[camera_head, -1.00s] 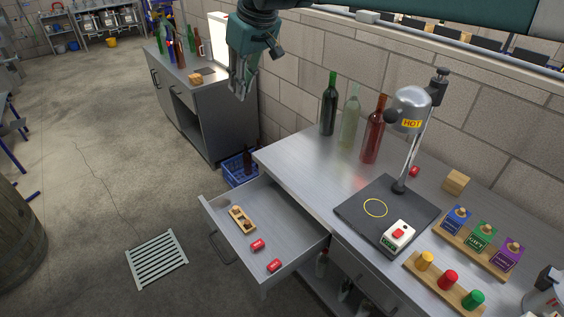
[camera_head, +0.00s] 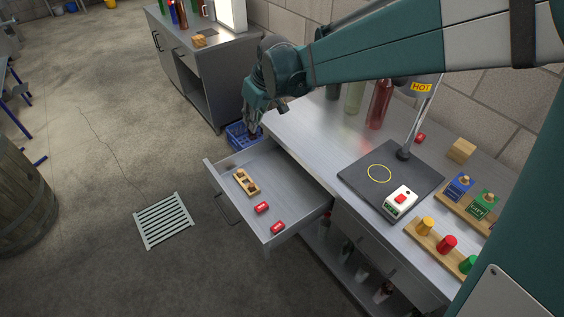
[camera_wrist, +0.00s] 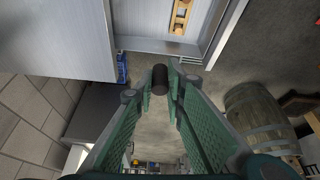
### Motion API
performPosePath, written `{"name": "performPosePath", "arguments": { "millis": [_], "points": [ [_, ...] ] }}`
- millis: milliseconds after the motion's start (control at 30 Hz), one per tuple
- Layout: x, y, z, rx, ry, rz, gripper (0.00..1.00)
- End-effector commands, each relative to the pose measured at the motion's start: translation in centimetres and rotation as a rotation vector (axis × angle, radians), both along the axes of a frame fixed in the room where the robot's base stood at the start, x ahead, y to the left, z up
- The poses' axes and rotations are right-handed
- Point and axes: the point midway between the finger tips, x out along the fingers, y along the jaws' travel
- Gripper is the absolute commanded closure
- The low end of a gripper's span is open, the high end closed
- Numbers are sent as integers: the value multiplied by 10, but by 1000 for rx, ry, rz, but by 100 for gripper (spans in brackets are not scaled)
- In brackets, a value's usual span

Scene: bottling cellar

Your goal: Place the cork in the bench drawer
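The bench drawer (camera_head: 290,196) is pulled open at the left end of the steel bench. It holds a wooden piece with dark parts and two small red items, with bare floor around them. The drawer (camera_wrist: 208,38) shows at the top of that view, with part of the wooden piece. The head view does not show the cork clearly.
A blue crate (camera_head: 240,137) stands on the floor behind the drawer. Bottles (camera_head: 379,104), a lamp on a dark plate (camera_head: 365,192) and a rack of coloured stoppers (camera_head: 447,244) stand on the bench. The bench top next to the drawer is clear.

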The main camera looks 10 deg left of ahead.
Motion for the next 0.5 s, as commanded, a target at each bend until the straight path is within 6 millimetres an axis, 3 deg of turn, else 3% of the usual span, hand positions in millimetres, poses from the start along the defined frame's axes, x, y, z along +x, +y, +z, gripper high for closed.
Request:
{"name": "performPosePath", "arguments": {
  "millis": [300,500],
  "points": [
    [0,0,-87,0,0,0,91],
    [1,0,-131,0,0,0,91]
  ]
}}
